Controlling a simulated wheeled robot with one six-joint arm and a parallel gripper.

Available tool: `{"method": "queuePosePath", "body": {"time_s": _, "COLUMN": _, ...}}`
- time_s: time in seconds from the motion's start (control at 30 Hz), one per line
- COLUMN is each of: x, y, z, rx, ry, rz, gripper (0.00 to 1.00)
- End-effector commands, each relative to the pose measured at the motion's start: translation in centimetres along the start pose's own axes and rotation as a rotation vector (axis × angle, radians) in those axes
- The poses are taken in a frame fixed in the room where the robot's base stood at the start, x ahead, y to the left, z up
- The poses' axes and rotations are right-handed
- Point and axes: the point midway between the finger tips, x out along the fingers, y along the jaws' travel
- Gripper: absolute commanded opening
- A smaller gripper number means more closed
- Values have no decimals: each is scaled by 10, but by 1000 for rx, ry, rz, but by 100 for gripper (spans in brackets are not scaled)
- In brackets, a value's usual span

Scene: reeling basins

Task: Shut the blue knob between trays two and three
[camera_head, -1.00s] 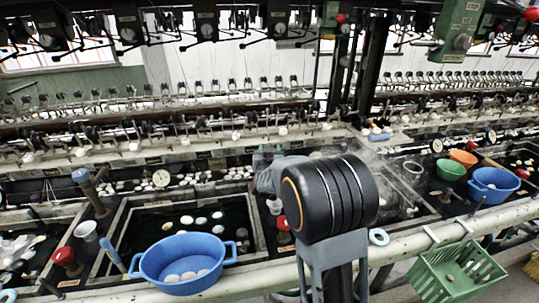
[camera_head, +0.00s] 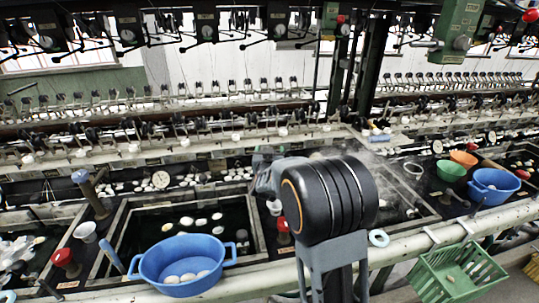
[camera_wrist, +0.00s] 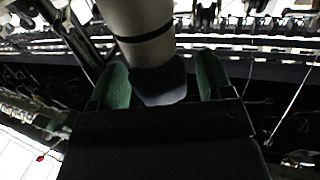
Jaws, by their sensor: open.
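In the wrist view a knob with a dark blue end (camera_wrist: 160,84) and a pale stem with a black ring sits between the two green fingers of my gripper (camera_wrist: 160,72). The fingers are open on either side of it, and a narrow gap shows at the right finger. In the head view my gripper (camera_head: 262,158) is small, beyond my dark arm joint, near the divider right of the middle basin (camera_head: 122,220). The knob cannot be made out there, as my arm covers that place. Another blue knob (camera_head: 80,176) stands on a post at the left.
A blue bowl (camera_head: 180,278) with white cocoons sits at the front of the middle basin. Red knobs (camera_head: 63,257) and (camera_head: 283,225) stand on the dividers. A blue bowl (camera_head: 494,187), green bowl (camera_head: 450,170) and green crate (camera_head: 455,272) are at right. A pale rail runs along the front.

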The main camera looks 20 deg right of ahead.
Motion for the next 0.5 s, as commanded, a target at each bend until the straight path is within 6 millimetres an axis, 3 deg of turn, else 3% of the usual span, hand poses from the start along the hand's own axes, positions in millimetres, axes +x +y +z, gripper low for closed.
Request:
{"method": "queuePosePath", "body": {"time_s": 0.17, "x": -14, "y": 0, "z": 0, "rx": 1, "ry": 0, "rz": -1, "gripper": 73}}
{"method": "queuePosePath", "body": {"time_s": 0.5, "x": -83, "y": -1, "z": 0, "rx": 1, "ry": 2, "rz": -3, "gripper": 73}}
